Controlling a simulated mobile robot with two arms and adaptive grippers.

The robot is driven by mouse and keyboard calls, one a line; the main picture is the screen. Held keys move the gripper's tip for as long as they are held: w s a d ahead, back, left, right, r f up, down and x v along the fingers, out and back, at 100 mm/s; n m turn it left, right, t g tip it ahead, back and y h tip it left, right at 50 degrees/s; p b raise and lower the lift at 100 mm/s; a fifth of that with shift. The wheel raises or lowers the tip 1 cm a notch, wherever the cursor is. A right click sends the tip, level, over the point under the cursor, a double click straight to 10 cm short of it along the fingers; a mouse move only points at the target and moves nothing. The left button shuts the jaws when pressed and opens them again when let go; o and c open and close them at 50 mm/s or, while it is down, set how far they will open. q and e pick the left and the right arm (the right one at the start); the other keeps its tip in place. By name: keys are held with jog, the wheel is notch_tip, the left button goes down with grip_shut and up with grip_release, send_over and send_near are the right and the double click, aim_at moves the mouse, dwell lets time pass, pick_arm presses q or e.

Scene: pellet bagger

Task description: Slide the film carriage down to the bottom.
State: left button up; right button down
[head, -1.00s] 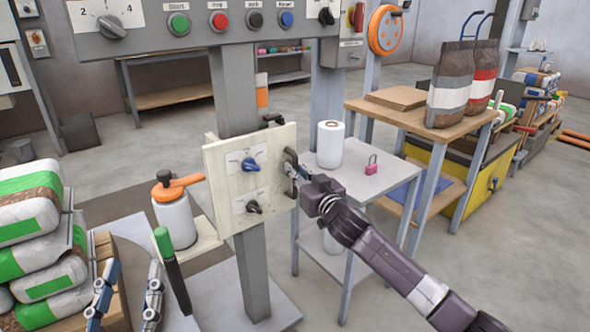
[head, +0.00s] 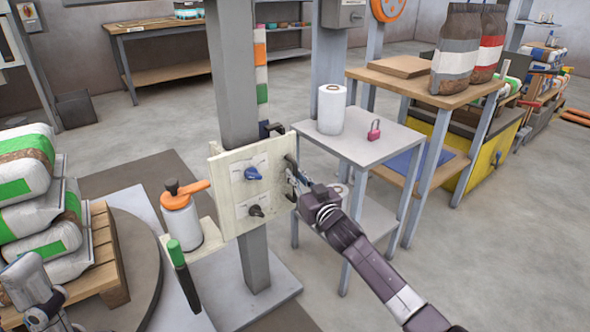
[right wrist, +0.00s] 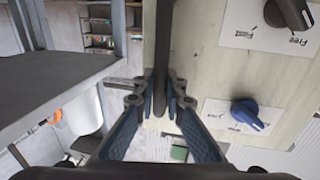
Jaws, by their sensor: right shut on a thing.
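The film carriage (head: 228,182) is a cream panel on the grey column (head: 233,75). It has a blue knob (head: 252,173), a black knob (head: 256,210) and a dark vertical handle at its right edge. Its side shelf carries a white film roll (head: 180,222) with an orange lever on top. My right gripper (head: 293,180) is shut on the handle; in the right wrist view the dark handle bar (right wrist: 161,50) runs between the fingers (right wrist: 158,98). Part of my left gripper (head: 42,292) shows at the lower left, away from the carriage; its jaws are unclear.
A green-handled tool (head: 180,262) hangs below the shelf. The column stands on a flat base plate (head: 270,290). A side table (head: 365,148) with a white roll (head: 331,110) and pink padlock (head: 374,130) is close to my right arm. Stacked bags (head: 30,200) are at left.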

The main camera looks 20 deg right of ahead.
jog(key=shift+f, duration=0.95)
jog(key=c, duration=2)
grip_release()
jog(key=shift+r, duration=0.2)
jog(key=shift+s, duration=0.15)
jog(key=s, duration=0.4)
jog(key=s+d, duration=0.1)
jog(key=s, duration=0.6)
jog(key=shift+s+d, duration=0.35)
jog(key=shift+d, duration=0.05)
